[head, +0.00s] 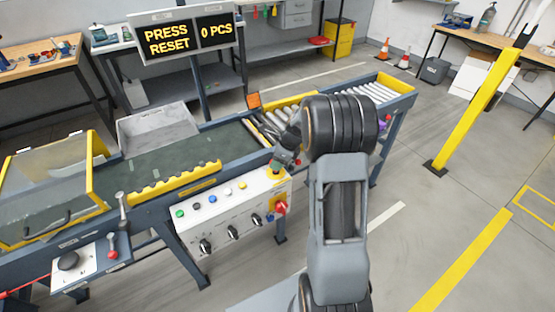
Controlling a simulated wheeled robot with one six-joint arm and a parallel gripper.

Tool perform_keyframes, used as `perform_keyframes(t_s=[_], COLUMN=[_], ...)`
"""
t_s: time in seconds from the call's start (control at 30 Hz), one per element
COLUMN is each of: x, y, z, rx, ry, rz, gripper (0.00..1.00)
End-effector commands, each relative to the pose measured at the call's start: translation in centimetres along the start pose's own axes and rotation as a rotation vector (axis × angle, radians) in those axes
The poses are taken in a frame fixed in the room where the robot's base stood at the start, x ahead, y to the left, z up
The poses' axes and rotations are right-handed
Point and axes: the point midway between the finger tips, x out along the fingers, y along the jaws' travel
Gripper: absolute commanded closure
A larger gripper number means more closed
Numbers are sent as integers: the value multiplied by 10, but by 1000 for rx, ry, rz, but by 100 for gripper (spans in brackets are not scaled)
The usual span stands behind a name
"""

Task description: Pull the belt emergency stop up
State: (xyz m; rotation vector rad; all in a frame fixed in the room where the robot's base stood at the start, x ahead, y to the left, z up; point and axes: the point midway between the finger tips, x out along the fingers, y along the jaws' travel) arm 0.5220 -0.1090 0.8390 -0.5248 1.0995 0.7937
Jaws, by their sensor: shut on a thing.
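The belt emergency stop (272,171) shows as a yellow base at the top right corner of the white control panel (225,208). My gripper (279,163) comes down over it from the upper right and is shut on its button. The gripper hides the button, so I cannot tell how high it stands. The display (187,35) above the belt reads "PRESS RESET" and "0 PCS".
A red switch (280,208) on yellow, dark knobs and several coloured buttons sit on the panel close by. The dark belt (150,168) runs behind it, with rollers (368,90) at right. A yellow post (475,110) stands right; the floor between is open.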

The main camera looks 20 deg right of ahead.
Motion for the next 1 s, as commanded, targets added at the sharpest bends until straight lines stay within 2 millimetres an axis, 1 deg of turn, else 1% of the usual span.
perform_keyframes(t_s=[0.07,0.1,0.33,0.37,0.57,0.67,0.77,0.87,1.0], x=[-3,-3,-2,-2,-2,-6,-17,-36,-66], y=[-1,-2,-1,-1,-1,-1,-2,-1,-1], z=[2,2,2,2,1,2,2,2,2], rx=[-3,-3,-2,-2,-2,-1,-1,-2,-1], ry=[-4,-4,-3,-3,-3,-3,-4,-4,-4], rz=[-6,-7,-6,-6,-5,-6,-7,-9,-10], gripper=[98,54,32,30,30,30,30,30,30])
